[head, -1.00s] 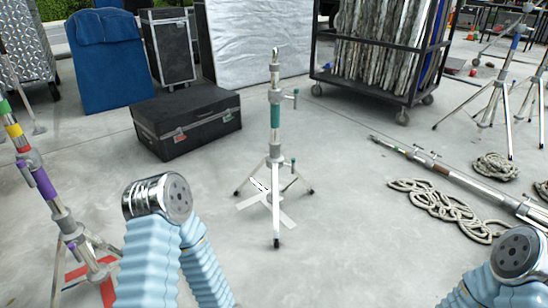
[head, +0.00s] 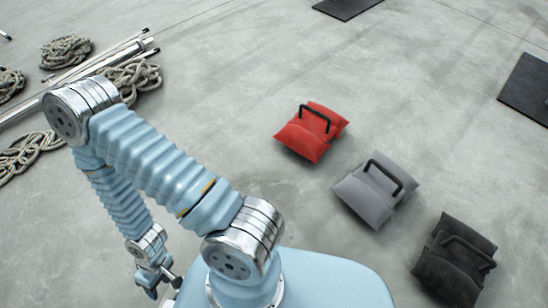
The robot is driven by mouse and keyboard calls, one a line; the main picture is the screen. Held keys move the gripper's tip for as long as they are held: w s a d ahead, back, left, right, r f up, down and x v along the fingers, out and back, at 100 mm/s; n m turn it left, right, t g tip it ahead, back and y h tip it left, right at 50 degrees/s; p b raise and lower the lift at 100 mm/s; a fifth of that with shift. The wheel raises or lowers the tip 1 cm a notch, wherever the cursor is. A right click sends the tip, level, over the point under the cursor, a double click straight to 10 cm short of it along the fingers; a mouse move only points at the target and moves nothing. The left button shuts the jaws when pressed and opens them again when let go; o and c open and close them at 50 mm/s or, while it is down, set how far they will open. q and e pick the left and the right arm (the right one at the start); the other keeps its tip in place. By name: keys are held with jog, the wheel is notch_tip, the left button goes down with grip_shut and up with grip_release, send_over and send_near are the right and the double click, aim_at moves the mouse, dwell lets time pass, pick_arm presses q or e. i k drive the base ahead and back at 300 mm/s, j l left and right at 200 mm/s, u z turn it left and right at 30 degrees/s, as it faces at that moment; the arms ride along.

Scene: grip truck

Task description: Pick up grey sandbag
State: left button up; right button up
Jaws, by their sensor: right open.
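The grey sandbag (head: 366,196) lies on the concrete floor right of the middle of the head view. It has a black loop handle (head: 384,172) on top. It sits between a red sandbag (head: 308,136) and a black sandbag (head: 452,266), apart from both. My right gripper (head: 163,287) hangs low at the lower left, open and with nothing seen between its fingers. It is well to the left of the grey sandbag and apart from it. My left gripper is out of view.
Coiled ropes (head: 66,51) and metal stand poles (head: 110,58) lie at the upper left. A dark flat mat (head: 346,6) is at the top, and another dark panel (head: 530,88) is at the right edge. The floor around the sandbags is mostly clear.

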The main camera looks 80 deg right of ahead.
aim_at(372, 191)
jog(key=z, duration=2.6)
